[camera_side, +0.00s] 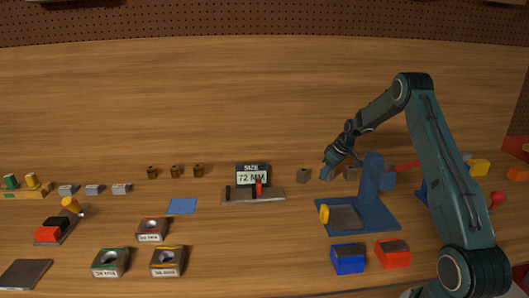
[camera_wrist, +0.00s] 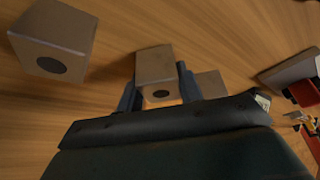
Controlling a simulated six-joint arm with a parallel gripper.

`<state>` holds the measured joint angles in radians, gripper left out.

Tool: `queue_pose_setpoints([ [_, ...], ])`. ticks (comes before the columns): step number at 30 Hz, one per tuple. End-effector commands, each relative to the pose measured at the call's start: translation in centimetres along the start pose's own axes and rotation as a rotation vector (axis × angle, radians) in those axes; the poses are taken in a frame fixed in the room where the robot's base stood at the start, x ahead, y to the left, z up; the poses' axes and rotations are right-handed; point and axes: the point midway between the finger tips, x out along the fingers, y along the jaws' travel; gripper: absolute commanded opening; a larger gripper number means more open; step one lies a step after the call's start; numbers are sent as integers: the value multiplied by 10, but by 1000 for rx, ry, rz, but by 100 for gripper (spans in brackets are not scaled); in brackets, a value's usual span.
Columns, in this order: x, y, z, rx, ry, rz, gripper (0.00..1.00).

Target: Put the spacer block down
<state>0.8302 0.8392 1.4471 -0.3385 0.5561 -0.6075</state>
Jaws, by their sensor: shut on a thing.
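My gripper (camera_side: 328,170) is low over the back of the table in the side view, pointing down and left. In the wrist view its two dark fingers (camera_wrist: 158,88) are shut on a grey-brown spacer block (camera_wrist: 155,66) with a dark round hole in its face. The held block is hidden behind the fingers in the side view. Whether it touches the table, I cannot tell. A similar block (camera_side: 303,176) stands left of my gripper and another (camera_side: 352,173) stands right of it. In the wrist view, like blocks show at the upper left (camera_wrist: 55,40) and just right of the fingers (camera_wrist: 211,83).
A blue fixture (camera_side: 372,190) with a base plate stands in front and right of my gripper. A display reading 72 MM (camera_side: 252,176) is to the left. Blue (camera_side: 348,258) and red (camera_side: 392,253) boxes are near the front edge. The wood behind the row is clear.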

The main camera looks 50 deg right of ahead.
Motion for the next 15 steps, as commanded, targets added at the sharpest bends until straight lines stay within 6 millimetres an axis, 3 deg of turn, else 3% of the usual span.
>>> queue_pose_setpoints([
  [8,2,0,1,0,0,0,8],
  [9,3,0,1,0,-1,-1,40],
  [12,2,0,1,1,-1,0,58],
  [15,2,0,1,1,0,0,58],
])
